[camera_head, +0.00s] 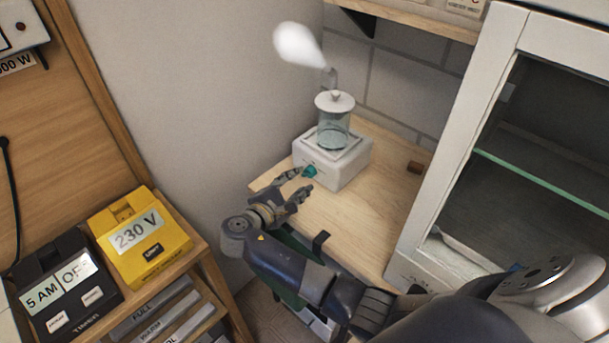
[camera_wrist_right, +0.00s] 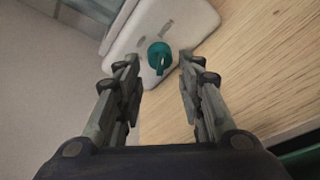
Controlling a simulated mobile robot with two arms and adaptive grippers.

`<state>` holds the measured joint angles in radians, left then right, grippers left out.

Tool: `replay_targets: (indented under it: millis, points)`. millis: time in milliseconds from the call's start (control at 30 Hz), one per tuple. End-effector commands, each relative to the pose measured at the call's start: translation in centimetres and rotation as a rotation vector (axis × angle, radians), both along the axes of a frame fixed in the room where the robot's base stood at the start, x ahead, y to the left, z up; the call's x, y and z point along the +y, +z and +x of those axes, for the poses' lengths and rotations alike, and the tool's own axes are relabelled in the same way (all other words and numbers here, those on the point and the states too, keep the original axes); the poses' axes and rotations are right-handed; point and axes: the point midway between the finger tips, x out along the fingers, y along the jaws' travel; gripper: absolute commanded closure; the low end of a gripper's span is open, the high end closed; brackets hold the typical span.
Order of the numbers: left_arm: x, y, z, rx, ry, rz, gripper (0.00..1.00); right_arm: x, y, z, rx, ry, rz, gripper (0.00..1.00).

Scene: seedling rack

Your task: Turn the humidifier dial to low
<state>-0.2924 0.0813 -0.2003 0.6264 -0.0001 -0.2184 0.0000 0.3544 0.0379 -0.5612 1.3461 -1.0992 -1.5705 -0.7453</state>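The humidifier (camera_head: 349,165) is a white box with a clear tank (camera_head: 333,131) and a white lid, standing on a wooden shelf top. A white mist plume rises from its nozzle. Its teal dial (camera_head: 310,171) is on the front face, and the dial (camera_wrist_right: 159,57) also shows in the right wrist view with small, unreadable marks beside it. My right gripper (camera_head: 300,181) is open in front of the dial. In the right wrist view its fingers (camera_wrist_right: 158,72) stand apart, one on each side of the dial, with gaps between. My left gripper is not in view.
A white glass-fronted cabinet (camera_head: 462,130) stands to the right. A yellow 230 V box (camera_head: 140,240) and a black timer box (camera_head: 62,290) are at lower left. A wall is behind.

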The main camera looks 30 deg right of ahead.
Motion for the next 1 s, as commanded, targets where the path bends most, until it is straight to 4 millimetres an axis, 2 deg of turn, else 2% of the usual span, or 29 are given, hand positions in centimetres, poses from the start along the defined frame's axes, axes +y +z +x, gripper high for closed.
replay_targets:
  millis: [100, 233, 600, 633, 767, 1000]
  points:
    - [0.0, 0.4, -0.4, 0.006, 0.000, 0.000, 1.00, -1.7, -0.4, 1.0, 0.001, -0.001, -0.001, 0.65]
    - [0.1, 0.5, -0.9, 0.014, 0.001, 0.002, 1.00, -2.8, -0.8, 1.7, 0.001, -0.001, 0.001, 0.65]
    - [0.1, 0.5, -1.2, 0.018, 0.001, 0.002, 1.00, -3.3, -1.1, 2.0, -0.001, 0.000, 0.003, 0.65]
    - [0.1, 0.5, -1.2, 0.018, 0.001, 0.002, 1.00, -3.3, -1.1, 2.0, 0.000, 0.001, 0.002, 0.67]
    - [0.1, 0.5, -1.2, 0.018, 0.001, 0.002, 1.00, -3.3, -1.1, 2.0, 0.000, 0.001, 0.002, 0.97]
    - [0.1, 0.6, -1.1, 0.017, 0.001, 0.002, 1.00, -3.3, -1.0, 2.0, 0.007, 0.000, 0.001, 0.97]
